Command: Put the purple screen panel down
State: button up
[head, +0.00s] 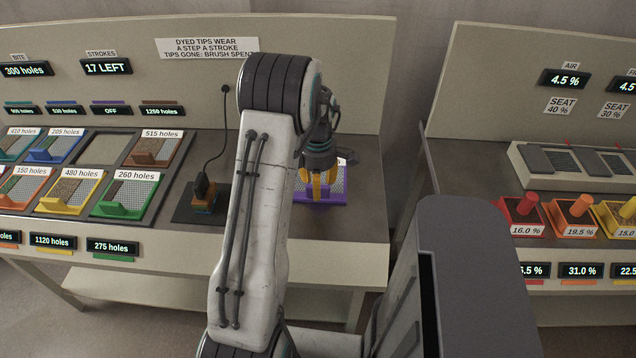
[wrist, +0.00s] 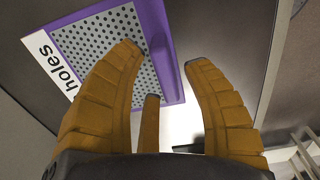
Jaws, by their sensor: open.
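The purple screen panel (head: 315,198) lies on the dark top of the left bench, near its right end. It has a purple frame, a grey perforated mesh and a white label. The wrist view shows its mesh (wrist: 105,45) and part of a label reading "holes". My gripper (head: 321,197) points down over the panel with its yellow fingers apart. In the wrist view my gripper (wrist: 163,56) has its fingertips spread at the panel's purple edge, with nothing clearly held between them. My arm and fingers hide part of the panel.
Left of the panel, a black pad (head: 186,212) carries a small corded device (head: 203,192). Coloured screen panels fill a rack at left, with one empty slot (head: 103,149). The bench's back wall stands behind.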

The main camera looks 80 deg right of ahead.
jog(key=shift+r, duration=0.15)
jog(key=shift+r+b, duration=0.8)
jog(key=shift+r, duration=5)
jog(key=w+a+r+t+h, duration=0.1)
jog(key=w+a+r, duration=0.2)
jog(key=w+a, duration=0.8)
jog(key=w+a+r, duration=0.3)
jog(key=w+a, duration=0.5)
jog(key=w, duration=0.5)
jog(key=w+a+t, duration=0.1)
jog(key=w+a, duration=0.2)
jog(key=a, duration=1)
jog(key=s+a+f, duration=0.1)
jog(key=s+a, duration=0.2)
jog(key=a, duration=0.3)
jog(key=s+a+f+t+y, duration=0.1)
jog(key=s+a, duration=0.1)
jog(key=a, duration=0.5)
jog(key=shift+s+a+m+t, duration=0.25)
jog(key=shift+s+m+t, duration=0.05)
jog(key=shift+s+m, duration=0.1)
jog(key=shift+f, duration=0.1)
